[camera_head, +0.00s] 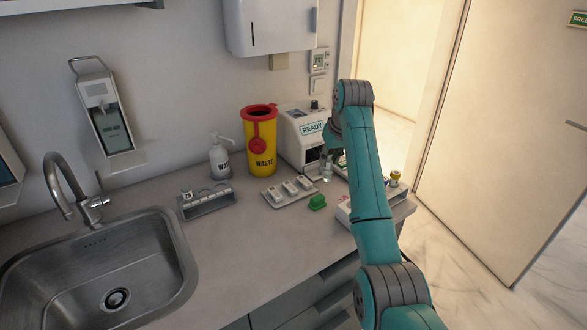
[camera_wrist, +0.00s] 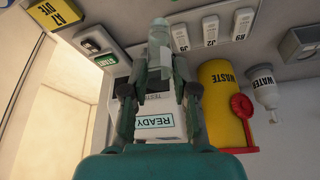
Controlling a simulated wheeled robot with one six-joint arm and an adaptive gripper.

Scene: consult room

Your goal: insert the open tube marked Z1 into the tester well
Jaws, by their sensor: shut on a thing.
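My gripper (camera_wrist: 158,82) is shut on a clear tube (camera_wrist: 160,36) with a pale label patch; no marking can be read on it. The tube also shows small in the head view (camera_head: 327,173), hanging in front of the tester, and looks roughly upright there. The white tester (camera_head: 296,142), its sign reading READY, stands against the back wall. Its sign also shows, upside down, in the wrist view (camera_wrist: 166,121). I cannot tell the gap between tube and tester.
A yellow WASTE bin (camera_head: 262,150) stands left of the tester, with a WATER bottle (camera_head: 220,160) beside it. The sink (camera_head: 60,265) is far left.

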